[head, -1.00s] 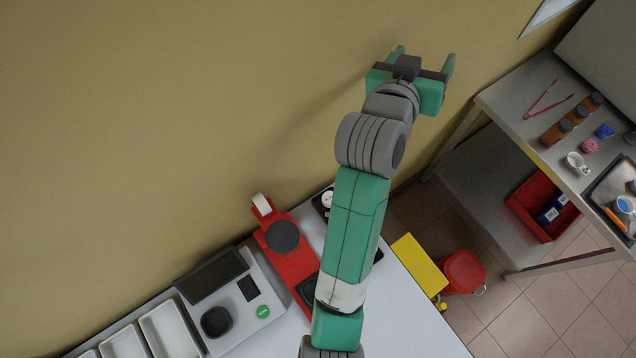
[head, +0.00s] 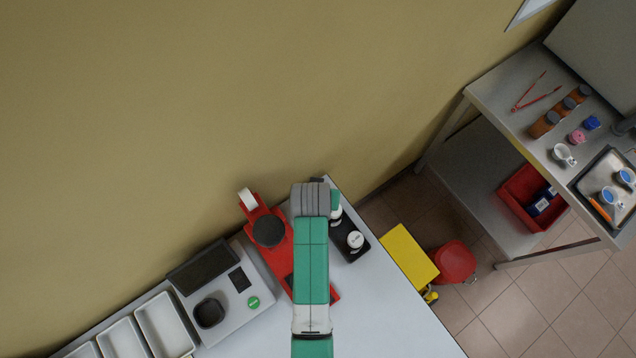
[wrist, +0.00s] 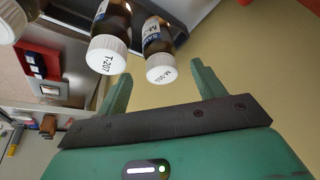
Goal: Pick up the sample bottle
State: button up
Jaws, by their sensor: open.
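Brown bottles with white caps stand at a black tray (head: 356,252) on the bench in the head view; one white cap (head: 355,240) shows clearly. In the wrist view, one bottle's cap reads T-207 (wrist: 108,55). Beside it a bottle has a cap starting with M (wrist: 161,68), and a third bottle (wrist: 12,22) is cut off at the left edge. I cannot tell which is the sample bottle. My gripper (wrist: 160,68) is open and empty, its fingertips close to the T-207 and M bottles. In the head view my arm mostly hides it.
A red device (head: 268,205) with a dark round plate stands left of my arm, close by. A grey scale (head: 240,310) and white bins (head: 165,325) are farther left. The bench front (head: 400,325) is clear. A side table (head: 500,95) stands at right.

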jog(key=x, duration=0.5)
jog(key=shift+w+a, duration=0.1)
jog(key=c, duration=1.1)
jog(key=shift+r, duration=0.15)
notch_tip(320, 180, up, 18)
jog(key=shift+f+p, duration=0.1)
jog(key=shift+p, duration=0.25)
